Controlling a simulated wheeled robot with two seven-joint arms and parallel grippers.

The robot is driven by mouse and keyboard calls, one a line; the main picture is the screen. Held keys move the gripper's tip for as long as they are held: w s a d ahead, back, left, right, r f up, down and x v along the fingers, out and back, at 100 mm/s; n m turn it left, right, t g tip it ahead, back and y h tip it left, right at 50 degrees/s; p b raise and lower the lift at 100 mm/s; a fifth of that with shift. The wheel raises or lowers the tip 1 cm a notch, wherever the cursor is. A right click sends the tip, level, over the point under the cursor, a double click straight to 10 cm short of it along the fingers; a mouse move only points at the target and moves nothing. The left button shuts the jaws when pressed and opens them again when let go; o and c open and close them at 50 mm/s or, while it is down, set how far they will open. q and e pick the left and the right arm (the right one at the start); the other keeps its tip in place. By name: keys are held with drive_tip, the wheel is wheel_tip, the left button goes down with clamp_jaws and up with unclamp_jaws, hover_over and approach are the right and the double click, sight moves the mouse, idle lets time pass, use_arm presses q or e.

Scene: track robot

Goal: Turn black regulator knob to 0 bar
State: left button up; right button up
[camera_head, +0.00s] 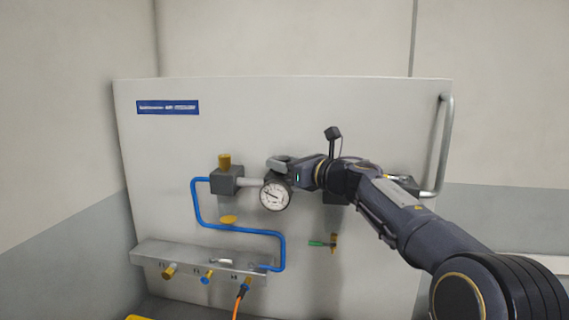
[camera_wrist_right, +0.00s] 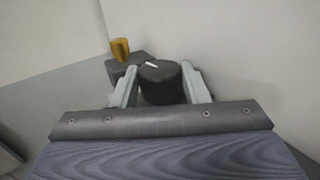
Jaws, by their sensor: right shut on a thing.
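The black regulator knob (camera_wrist_right: 161,84) sits between the two grey fingers of my right gripper (camera_wrist_right: 160,90) in the right wrist view. It has a small white mark on its top. The gripper is shut on it. In the head view my right gripper (camera_head: 282,165) reaches in from the right at the panel, just above the round white pressure gauge (camera_head: 275,195). The knob is hidden there behind the gripper. The gauge has a dark needle, but its reading is too small to tell. My left gripper is not in view.
The upright white panel (camera_head: 350,105) carries a grey block with a brass knob (camera_head: 224,160), a blue hose (camera_head: 196,205) and a green-handled valve (camera_head: 318,243). A metal manifold (camera_head: 150,252) with several fittings sits low left. A metal handle (camera_head: 446,145) runs along the right edge.

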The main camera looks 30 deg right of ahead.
drive_tip(key=shift+r, duration=0.15)
drive_tip(key=o, duration=1)
drive_tip(key=shift+b+v, duration=1.1)
drive_tip(key=shift+v, duration=2.8)
drive_tip(key=shift+c, duration=0.4)
